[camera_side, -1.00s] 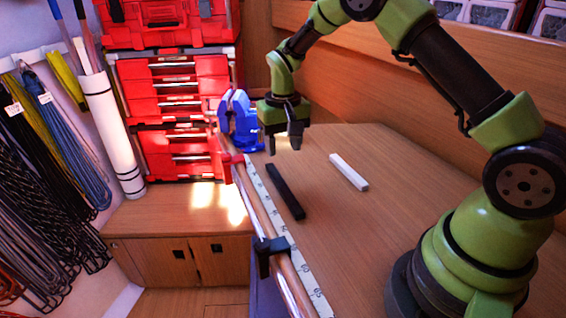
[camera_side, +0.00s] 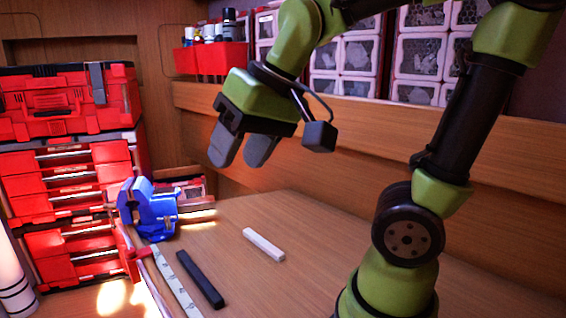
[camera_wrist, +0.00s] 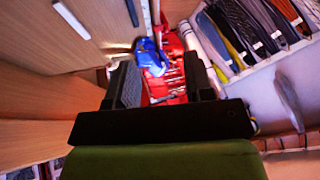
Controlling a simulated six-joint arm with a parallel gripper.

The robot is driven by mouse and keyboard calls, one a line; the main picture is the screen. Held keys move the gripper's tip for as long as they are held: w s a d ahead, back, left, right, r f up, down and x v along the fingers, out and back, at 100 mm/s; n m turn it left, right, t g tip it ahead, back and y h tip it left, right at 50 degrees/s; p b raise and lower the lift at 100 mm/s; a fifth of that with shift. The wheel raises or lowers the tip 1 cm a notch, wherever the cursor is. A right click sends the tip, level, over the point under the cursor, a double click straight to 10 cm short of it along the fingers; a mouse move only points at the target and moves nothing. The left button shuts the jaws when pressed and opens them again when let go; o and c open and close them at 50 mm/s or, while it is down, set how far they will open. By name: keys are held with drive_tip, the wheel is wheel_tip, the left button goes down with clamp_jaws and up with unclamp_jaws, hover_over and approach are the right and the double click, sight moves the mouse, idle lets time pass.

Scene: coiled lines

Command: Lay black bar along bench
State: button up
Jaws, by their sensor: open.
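The black bar (camera_side: 200,279) lies flat on the wooden bench (camera_side: 310,228) in the side view. It lies beside the measuring strip (camera_side: 176,277) on the bench's left edge, roughly in line with it, with a narrow gap between. In the wrist view a dark piece at the top edge (camera_wrist: 132,12) looks like its end. My gripper (camera_side: 241,156) is raised well above the bench, tilted, with its fingers apart and nothing between them. Its open fingers (camera_wrist: 161,82) also frame the wrist view.
A white bar (camera_side: 263,244) lies to the right of the black one. A blue vise (camera_side: 148,207) stands at the far left corner. Red toolboxes (camera_side: 70,165) stand beyond it. A red bin (camera_side: 210,59) hangs at the back.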

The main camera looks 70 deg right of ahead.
drive_tip(key=s+a+t, duration=0.1)
drive_tip(key=s, duration=0.5)
drive_tip(key=shift+s+a+f+t+y, duration=0.2)
drive_tip(key=shift+f+t+y, duration=0.1)
drive_tip(key=shift+t, duration=0.1)
